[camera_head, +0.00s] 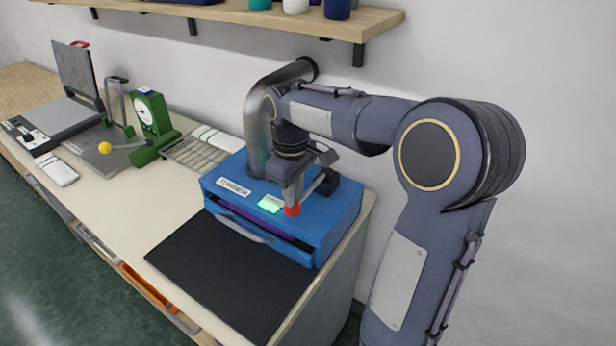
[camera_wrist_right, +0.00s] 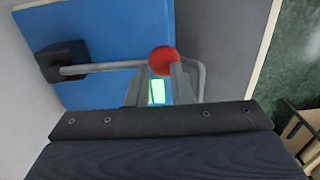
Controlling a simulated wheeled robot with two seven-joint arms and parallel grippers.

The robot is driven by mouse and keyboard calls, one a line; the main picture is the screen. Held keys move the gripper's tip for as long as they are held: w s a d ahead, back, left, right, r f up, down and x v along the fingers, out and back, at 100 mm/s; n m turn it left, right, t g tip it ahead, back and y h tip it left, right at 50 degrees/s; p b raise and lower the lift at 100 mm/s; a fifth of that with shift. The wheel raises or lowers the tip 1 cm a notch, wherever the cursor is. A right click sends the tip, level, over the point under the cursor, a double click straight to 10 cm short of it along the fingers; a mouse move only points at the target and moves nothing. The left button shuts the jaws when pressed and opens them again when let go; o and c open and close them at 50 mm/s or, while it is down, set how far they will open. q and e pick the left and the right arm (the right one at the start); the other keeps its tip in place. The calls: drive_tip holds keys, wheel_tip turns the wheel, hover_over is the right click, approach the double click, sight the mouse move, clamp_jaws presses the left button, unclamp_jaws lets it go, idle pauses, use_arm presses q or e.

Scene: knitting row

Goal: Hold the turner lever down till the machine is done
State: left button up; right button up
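The turner (camera_head: 335,220) is a blue box labelled TURNER at the right end of the counter, with a small green-lit panel (camera_head: 269,205) on top. Its lever is a grey rod (camera_wrist_right: 105,67) running from a black pivot block (camera_wrist_right: 62,62) to a red ball knob (camera_head: 291,210). The knob (camera_wrist_right: 162,58) also shows in the right wrist view, at my fingertips. My right gripper (camera_head: 293,194) points down over the turner, its fingers on either side of the knob, as far as I can see. The lever lies low over the box top. My left gripper is in neither view.
A dark mat (camera_head: 225,280) lies in front of the turner. A metal duct (camera_head: 257,125) rises behind it to the wall. A wire rack (camera_head: 190,152), a green dial device (camera_head: 152,120) and a grey press (camera_head: 60,110) stand further left. A shelf (camera_head: 270,17) hangs above.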

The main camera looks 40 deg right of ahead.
drive_tip(key=shift+r, duration=0.1)
wheel_tip(320, 180, up, 13)
drive_tip(key=p, duration=1.2)
idle(0.6)
drive_tip(key=s+a+f+m+t+y+b, duration=0.2)
drive_tip(key=s+a+f, duration=0.2)
drive_tip(key=s, duration=0.5)
drive_tip(key=s+a+f+m+t+y+b, duration=0.1)
drive_tip(key=s+a+f+m+t+b, duration=0.1)
drive_tip(key=s+a, duration=0.6)
wheel_tip(320, 180, down, 2)
drive_tip(key=shift+s+a+f+m+t+y, duration=0.15)
drive_tip(key=shift+s+a+m+t+y, duration=0.3)
drive_tip(key=shift+a+t, duration=0.35)
